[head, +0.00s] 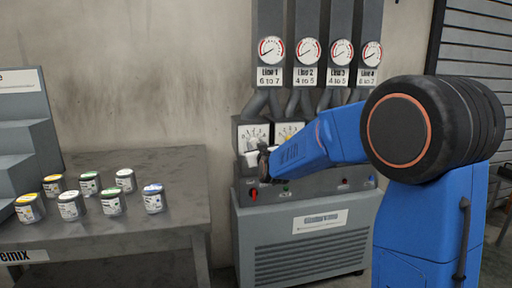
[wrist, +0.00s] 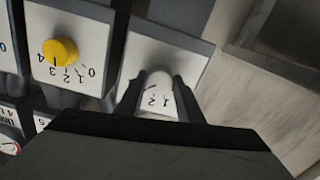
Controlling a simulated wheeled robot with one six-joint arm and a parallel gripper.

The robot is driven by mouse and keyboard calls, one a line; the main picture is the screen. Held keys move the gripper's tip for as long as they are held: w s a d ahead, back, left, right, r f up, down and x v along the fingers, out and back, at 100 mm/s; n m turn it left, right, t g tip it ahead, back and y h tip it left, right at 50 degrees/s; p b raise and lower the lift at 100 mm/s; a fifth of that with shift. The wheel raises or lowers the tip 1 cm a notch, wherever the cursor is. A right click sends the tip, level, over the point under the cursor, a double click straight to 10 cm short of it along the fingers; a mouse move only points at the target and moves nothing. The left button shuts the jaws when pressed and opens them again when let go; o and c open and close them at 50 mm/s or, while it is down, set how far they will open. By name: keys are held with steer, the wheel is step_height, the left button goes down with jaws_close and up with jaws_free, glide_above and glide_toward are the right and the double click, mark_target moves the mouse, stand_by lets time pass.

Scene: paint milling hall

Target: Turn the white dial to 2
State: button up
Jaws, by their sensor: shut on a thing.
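The white dial (wrist: 158,80) sits on a pale scale plate (wrist: 190,60) in the wrist view. My gripper (wrist: 157,92) is shut on it, one finger on each side. The printed 1 and 2 show upside down between the fingers; the other numbers on this plate are hidden. A short dark mark shows near the 2, but I cannot tell the exact setting. In the head view my gripper (head: 262,163) is at the left scale plate (head: 255,134) on the grey cabinet, and its fingers and arm hide part of it.
A yellow dial (wrist: 60,51) on the neighbouring plate is close beside my gripper. Several gauges (head: 271,50) and pipes stand above the cabinet (head: 300,250). Several paint cans (head: 112,202) stand on a grey table (head: 150,160) at the left.

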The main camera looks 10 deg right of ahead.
steer(key=n, duration=0.5)
steer(key=shift+d+n, duration=0.1)
steer(key=shift+n, duration=2.4)
steer(key=o, duration=1.1)
steer(key=shift+c, duration=0.2)
steer(key=shift+s, duration=0.15)
steer(key=s, duration=1.7)
steer(key=shift+s, duration=0.15)
